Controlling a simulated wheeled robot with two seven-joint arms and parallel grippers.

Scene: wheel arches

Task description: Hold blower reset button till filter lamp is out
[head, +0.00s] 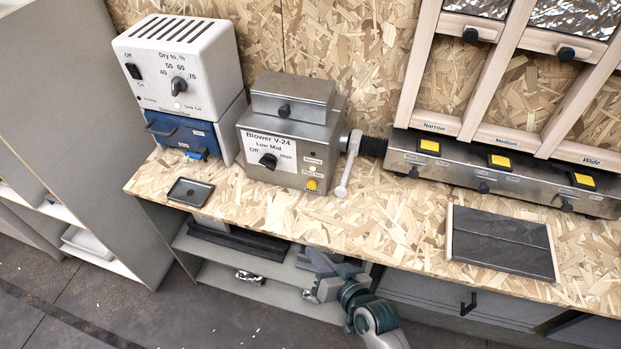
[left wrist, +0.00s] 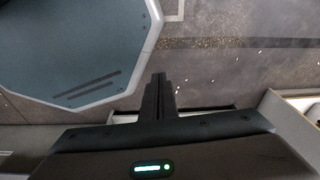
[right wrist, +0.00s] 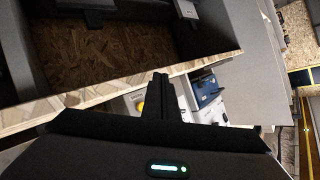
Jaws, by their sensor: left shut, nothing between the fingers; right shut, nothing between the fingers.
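The blower (head: 322,133) is a grey metal box at the back of the bench, with a white label and a black knob (head: 268,160). On the right of its front are a dark small lamp (head: 313,155), a pale small lamp (head: 312,169) and a yellow button (head: 312,184). Their small print is too fine to read surely. My right gripper (head: 312,294) is low in front of the bench edge, apart from the blower. It also shows in the right wrist view (right wrist: 162,78), shut and empty. My left gripper (left wrist: 158,80) shows only in the left wrist view, shut and empty over the floor.
A white dryer (head: 178,60) stands left of the blower above a blue unit (head: 190,135). A black tray (head: 190,192) lies near the front edge. A grey handle (head: 344,180) hangs right of the blower. A dark slab (head: 500,242) lies at the right.

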